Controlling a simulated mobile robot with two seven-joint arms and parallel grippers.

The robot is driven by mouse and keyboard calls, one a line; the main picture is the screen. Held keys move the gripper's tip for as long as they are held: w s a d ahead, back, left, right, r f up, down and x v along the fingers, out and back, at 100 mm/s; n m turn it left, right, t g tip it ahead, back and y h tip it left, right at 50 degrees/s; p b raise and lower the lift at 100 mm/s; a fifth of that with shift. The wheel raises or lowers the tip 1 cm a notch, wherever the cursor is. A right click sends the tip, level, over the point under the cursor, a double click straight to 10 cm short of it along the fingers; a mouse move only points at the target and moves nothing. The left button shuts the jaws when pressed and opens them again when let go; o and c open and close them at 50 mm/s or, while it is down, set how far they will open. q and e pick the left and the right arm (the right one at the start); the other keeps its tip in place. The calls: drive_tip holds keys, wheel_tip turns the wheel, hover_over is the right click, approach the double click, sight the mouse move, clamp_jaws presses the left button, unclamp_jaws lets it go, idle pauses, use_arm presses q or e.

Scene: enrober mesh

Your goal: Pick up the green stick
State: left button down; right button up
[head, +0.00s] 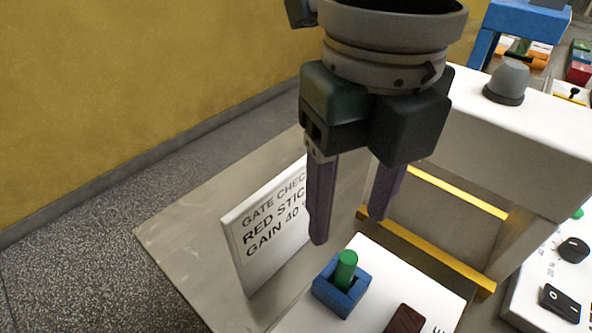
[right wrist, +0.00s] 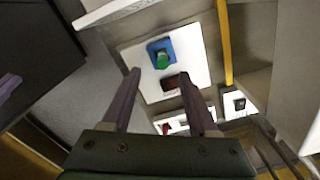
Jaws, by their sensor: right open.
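The green stick (head: 346,268) stands upright in a blue square holder (head: 330,299) on a white panel (head: 300,318). In the right wrist view the green stick (right wrist: 162,61) shows inside the blue holder (right wrist: 170,46), ahead of the fingertips. My right gripper (head: 346,230) is open and empty, with its two purple fingers pointing down above and behind the stick. It also shows in the right wrist view (right wrist: 158,75), with the fingers spread apart. My left gripper is not identifiable in these views.
A white sign (head: 268,225) stands left of the holder. A dark red block (head: 405,320) lies beside the holder. Yellow rails (head: 430,252) run to the right, by a white housing (head: 520,125) with a grey knob (head: 507,82). A panel with black switches (head: 562,300) is at right.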

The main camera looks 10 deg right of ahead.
sight(349, 257)
drive_tip(key=f, duration=0.3)
drive_tip(key=shift+d, duration=0.25)
drive_tip(key=f, duration=0.3)
drive_tip(key=shift+s+d+f, duration=0.15)
drive_tip(key=shift+s+f, duration=0.15)
drive_tip(key=shift+f, duration=0.7)
clamp_jaws()
